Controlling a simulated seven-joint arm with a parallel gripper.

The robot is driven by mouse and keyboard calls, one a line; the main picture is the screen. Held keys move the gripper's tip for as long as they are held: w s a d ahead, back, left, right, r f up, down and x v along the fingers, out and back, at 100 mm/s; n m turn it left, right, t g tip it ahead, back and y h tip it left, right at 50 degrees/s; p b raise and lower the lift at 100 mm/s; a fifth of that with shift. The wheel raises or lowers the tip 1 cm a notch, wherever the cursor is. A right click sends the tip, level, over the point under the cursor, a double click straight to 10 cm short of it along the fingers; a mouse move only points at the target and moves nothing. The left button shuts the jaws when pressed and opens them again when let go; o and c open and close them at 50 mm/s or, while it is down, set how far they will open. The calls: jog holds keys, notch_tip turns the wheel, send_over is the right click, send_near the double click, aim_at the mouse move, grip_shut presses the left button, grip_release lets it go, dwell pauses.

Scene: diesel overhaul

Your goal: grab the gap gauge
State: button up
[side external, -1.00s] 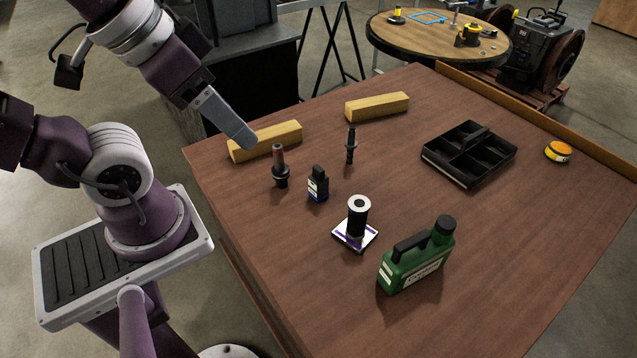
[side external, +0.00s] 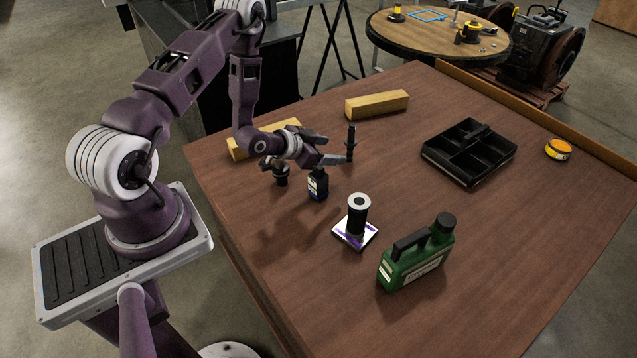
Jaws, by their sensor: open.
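My gripper (side external: 334,150) is open and held low over the table's far left part, its fingers pointing right. A slim dark upright piece (side external: 351,142) stands right at the fingertips; I cannot tell whether it is between them or touched. A dark stubby piece (side external: 282,175) stands below my wrist, its top hidden by the arm. A small dark bottle with a white label (side external: 318,185) stands just in front of the gripper. No piece can be told for certain as the gap gauge.
A black cylinder (side external: 358,215) stands on a white and purple base. A green jug (side external: 418,258) stands nearest the front. Two yellow wooden blocks (side external: 377,104) lie at the back. A black divided tray (side external: 469,153) and a yellow-orange round item (side external: 558,150) are right. The right front is clear.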

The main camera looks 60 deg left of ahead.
aim_at(312, 184)
jog(key=s+f, duration=0.2)
jog(key=s+f+n+t, duration=0.1)
jog(key=s+f, duration=0.2)
jog(key=s+d+f+n, duration=0.1)
jog(key=s+f, duration=0.1)
jog(key=shift+s+f+t+y, duration=0.2)
jog(key=shift+f+t+y, duration=0.1)
jog(key=shift+t, duration=0.1)
jog(key=shift+f, duration=0.1)
jog(key=x, duration=0.6)
jog(key=shift+w+d, duration=0.15)
jog(key=shift+w, duration=0.3)
jog(key=shift+c, duration=0.4)
grip_shut()
